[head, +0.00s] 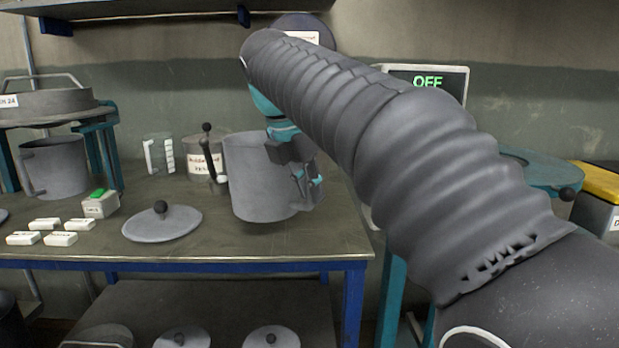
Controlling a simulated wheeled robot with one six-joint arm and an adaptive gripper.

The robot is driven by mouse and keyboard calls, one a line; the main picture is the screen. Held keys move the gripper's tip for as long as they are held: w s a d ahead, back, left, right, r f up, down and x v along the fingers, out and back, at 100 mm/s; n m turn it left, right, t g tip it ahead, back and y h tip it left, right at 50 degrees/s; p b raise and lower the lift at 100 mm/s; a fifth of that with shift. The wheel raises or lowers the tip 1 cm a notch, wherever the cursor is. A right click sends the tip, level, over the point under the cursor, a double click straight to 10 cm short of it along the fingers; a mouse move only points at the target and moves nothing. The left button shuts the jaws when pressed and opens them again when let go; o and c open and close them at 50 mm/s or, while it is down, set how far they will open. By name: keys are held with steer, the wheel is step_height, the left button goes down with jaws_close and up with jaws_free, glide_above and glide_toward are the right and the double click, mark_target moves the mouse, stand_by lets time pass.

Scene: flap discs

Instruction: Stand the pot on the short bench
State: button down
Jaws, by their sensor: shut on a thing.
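A grey cylindrical pot (258,185) is at the right part of the metal-topped bench with a blue frame (200,254). My gripper (308,185) is at the pot's right side, shut on it; the exact grip is partly hidden by the pot and the gripper body. The pot is upright or nearly so. I cannot tell whether its base touches the bench top. Another grey pot with a side handle (55,167) stands at the bench's left. I cannot tell which surface is the short bench.
A lid with a black knob (162,224), white blocks (61,239), a small box with a green top (100,203), a glass jug (158,153) and a labelled canister (199,158) are on the bench. A teal round-topped stand (545,170) is at right, partly hidden by my arm. A screen reads OFF (428,82).

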mark_target(309, 203)
steer(key=shift+f+b, duration=0.35)
steer(key=shift+f, duration=1.4)
steer(key=c, duration=1.2)
jaws_free()
steer(key=shift+f, duration=0.15)
steer(key=v, duration=1.2)
steer(key=shift+d+p, duration=0.1)
steer(key=shift+p, duration=0.25)
